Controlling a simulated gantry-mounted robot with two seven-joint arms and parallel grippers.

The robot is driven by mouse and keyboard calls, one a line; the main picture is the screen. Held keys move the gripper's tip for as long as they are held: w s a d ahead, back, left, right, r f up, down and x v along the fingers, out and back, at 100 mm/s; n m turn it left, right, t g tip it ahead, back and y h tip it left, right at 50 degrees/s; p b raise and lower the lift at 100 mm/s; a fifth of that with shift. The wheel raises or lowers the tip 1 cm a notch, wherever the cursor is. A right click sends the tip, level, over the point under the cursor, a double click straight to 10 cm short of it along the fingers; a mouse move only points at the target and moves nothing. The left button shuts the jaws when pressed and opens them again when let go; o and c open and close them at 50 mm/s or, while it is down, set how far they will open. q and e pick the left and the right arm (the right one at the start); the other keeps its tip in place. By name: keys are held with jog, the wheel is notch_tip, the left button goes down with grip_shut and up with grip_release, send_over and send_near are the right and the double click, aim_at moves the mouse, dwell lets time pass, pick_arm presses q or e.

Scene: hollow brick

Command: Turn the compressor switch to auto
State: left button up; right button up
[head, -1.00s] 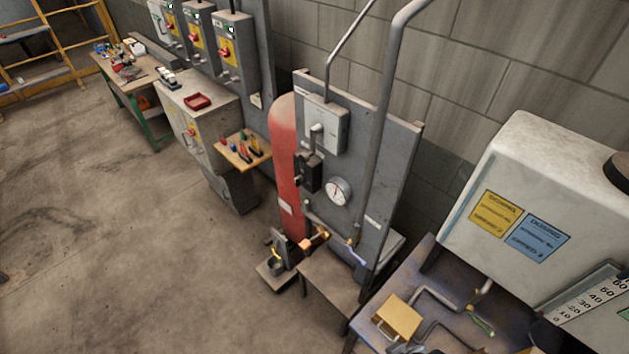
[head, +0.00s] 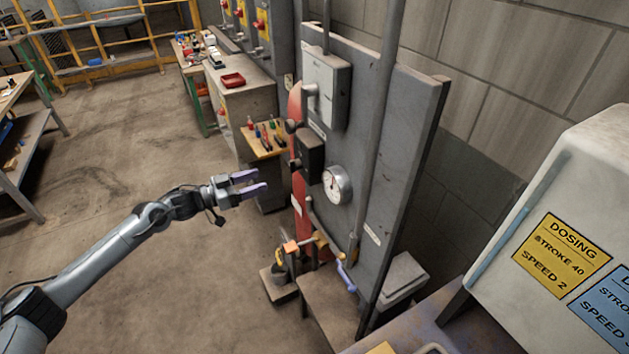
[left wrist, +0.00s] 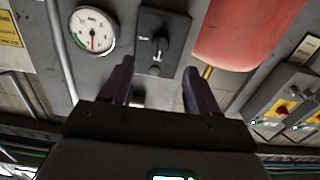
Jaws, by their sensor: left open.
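The compressor switch is a dark box (head: 311,152) on the grey panel (head: 395,130), left of and above a round white gauge (head: 337,184). In the left wrist view the switch (left wrist: 163,42) shows a black rotary knob with small labels I cannot read, and the gauge (left wrist: 92,30) beside it. My left gripper (head: 262,183) is open and empty, its purple fingers pointing toward the panel, apart from the switch. In the left wrist view its fingers (left wrist: 157,88) stand either side of the switch's lower edge. My right gripper is not in view.
A red tank (head: 299,208) stands at the panel's left edge. A grey box with a lever (head: 325,90) is above the switch. A small wooden shelf of tools (head: 264,139) is behind. A vertical pipe (head: 378,120) runs beside the gauge.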

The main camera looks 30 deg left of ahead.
aim_at(290, 167)
pick_arm(q)
jog(key=x, duration=0.6)
jog(key=r+x, duration=0.1)
jog(key=x, duration=0.2)
jog(key=shift+w, duration=0.1)
jog(key=shift+x, duration=0.95)
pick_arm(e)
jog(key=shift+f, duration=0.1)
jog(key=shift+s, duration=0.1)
pick_arm(q)
jog(key=c, duration=1)
